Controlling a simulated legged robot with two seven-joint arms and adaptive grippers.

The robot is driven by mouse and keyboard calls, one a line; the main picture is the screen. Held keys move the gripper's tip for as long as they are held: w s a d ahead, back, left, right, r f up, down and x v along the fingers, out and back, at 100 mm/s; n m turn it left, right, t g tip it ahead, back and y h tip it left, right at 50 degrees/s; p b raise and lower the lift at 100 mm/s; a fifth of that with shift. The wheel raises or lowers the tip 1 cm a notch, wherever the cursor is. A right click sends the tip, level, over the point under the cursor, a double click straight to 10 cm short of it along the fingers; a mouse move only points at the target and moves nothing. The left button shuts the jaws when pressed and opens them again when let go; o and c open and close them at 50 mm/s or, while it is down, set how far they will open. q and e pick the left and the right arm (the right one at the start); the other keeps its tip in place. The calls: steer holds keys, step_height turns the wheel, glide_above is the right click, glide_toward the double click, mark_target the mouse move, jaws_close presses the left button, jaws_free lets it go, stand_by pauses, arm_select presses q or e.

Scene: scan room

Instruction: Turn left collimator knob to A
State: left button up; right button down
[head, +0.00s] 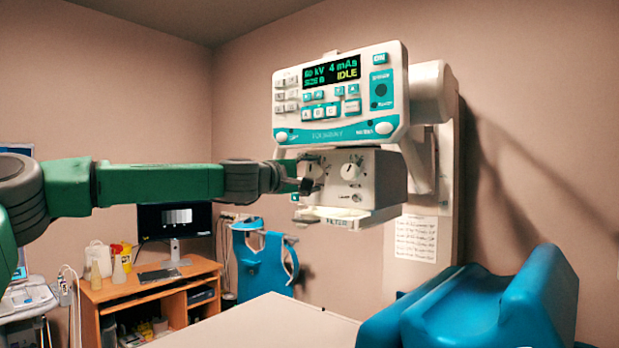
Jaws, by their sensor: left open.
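The collimator box (378,172) hangs under the control panel and has two round knobs on its front face. The left collimator knob (313,170) is partly covered by my gripper, so its pointer and letter cannot be read. The right knob (350,171) shows in full to its right. My left gripper (304,174) reaches in from the left with its dark fingers open at the left knob. I cannot tell whether the fingers touch it. My right gripper is not in view.
The control panel (340,95) above reads IDLE. A pale table top (265,325) lies below, with large blue padding (490,310) at the right. A wooden desk (150,292) with a monitor (174,221) stands at the back left. A blue apron (262,265) hangs on the back wall.

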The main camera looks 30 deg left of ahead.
arm_select(q)
steer(key=s+a, duration=0.1)
steer(key=s, duration=1)
steer(key=shift+s+a+f, duration=0.25)
steer(key=shift+s+f, duration=0.1)
steer(key=shift+f, duration=0.05)
